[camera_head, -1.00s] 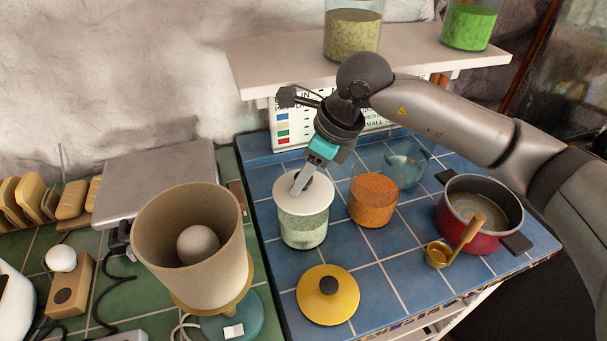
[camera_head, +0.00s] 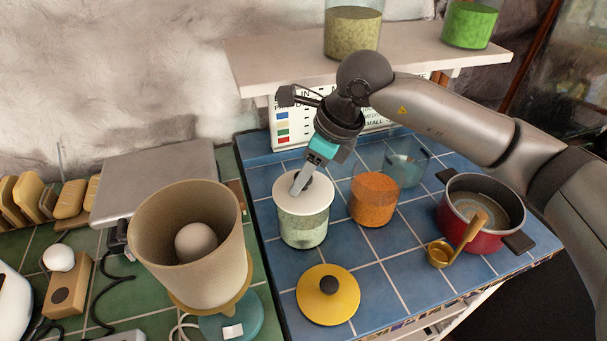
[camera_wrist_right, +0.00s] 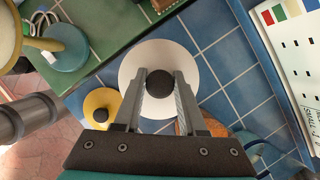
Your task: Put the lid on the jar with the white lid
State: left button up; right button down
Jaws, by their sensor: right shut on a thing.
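The white lid (camera_head: 318,194) lies flat over the mouth of a glass jar (camera_head: 303,230) with pale green contents, on the blue tiles. My right gripper (camera_head: 300,184) is shut on the lid's dark knob. In the right wrist view, the two fingers of my right gripper (camera_wrist_right: 160,84) stand either side of the dark knob, with the white lid (camera_wrist_right: 150,58) below. Whether the lid is fully seated on the rim cannot be told. My left gripper does not show.
A jar with orange contents (camera_head: 374,202) stands close to the right, with an empty glass jar (camera_head: 405,165) behind it. A yellow lid (camera_head: 328,308) lies in front. A red pot (camera_head: 470,232) and ladle (camera_head: 440,254) are at right. A shelf (camera_head: 400,57) hangs above; a beige container (camera_head: 170,262) stands left.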

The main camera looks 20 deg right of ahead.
grip_release()
dwell(0.6)
jog(key=shift+r, duration=0.15)
jog(key=shift+r+p, duration=2.15)
jog(key=shift+r, duration=1.25)
